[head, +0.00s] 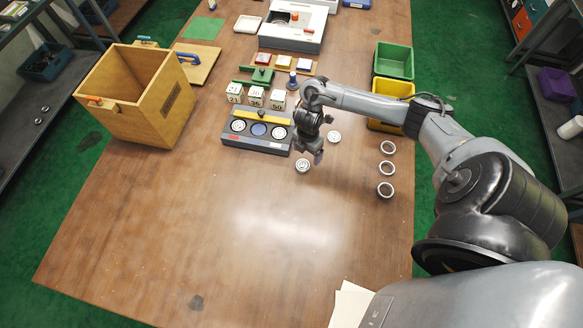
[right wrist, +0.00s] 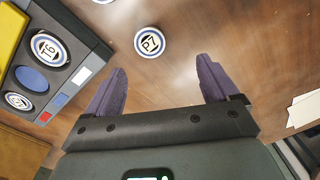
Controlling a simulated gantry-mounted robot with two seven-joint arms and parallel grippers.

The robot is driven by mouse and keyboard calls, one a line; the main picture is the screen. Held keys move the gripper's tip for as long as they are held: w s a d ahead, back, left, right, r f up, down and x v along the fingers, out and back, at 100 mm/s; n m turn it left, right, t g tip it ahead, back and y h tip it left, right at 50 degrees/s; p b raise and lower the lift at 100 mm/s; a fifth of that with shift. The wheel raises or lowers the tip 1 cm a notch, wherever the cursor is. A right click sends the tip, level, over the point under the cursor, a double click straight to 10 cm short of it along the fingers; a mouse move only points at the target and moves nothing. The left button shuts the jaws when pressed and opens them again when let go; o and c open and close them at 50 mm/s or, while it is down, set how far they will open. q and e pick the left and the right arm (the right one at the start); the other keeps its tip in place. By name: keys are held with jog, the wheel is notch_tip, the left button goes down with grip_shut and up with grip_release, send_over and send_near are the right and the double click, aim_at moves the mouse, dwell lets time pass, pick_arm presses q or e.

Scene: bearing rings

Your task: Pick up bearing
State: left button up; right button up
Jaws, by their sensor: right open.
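Two white round pieces lie loose, one (head: 303,165) beside my right gripper (head: 318,157) and one (head: 334,136) farther back. In the right wrist view, the nearer round piece (right wrist: 150,42) reads "P7" and lies beyond the open, empty fingers (right wrist: 162,64), apart from them. A grey holder (head: 230,139) has round pieces in its two outer wells; its middle well is blue. My left gripper is out of view.
A wooden box (head: 165,107) stands at the left. Green (head: 394,60) and yellow (head: 388,107) bins stand at the back right. Numbered white blocks (head: 256,97) stand behind the holder. Pale sheets (head: 350,305) lie at the front. The table's middle and front left are mostly clear.

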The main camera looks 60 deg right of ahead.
aim_at(303, 165)
jog(key=f, duration=0.1)
jog(key=w+f, duration=0.1)
jog(key=f+b, duration=0.1)
jog(key=f, duration=0.1)
jog(key=shift+w, duration=0.25)
jog(key=shift+d+f+b, duration=0.15)
jog(key=shift+f+b, duration=0.15)
jog(key=shift+f, duration=2.75)
jog(key=c, duration=1.2)
jog(key=shift+c, duration=0.2)
jog(key=shift+r, duration=0.15)
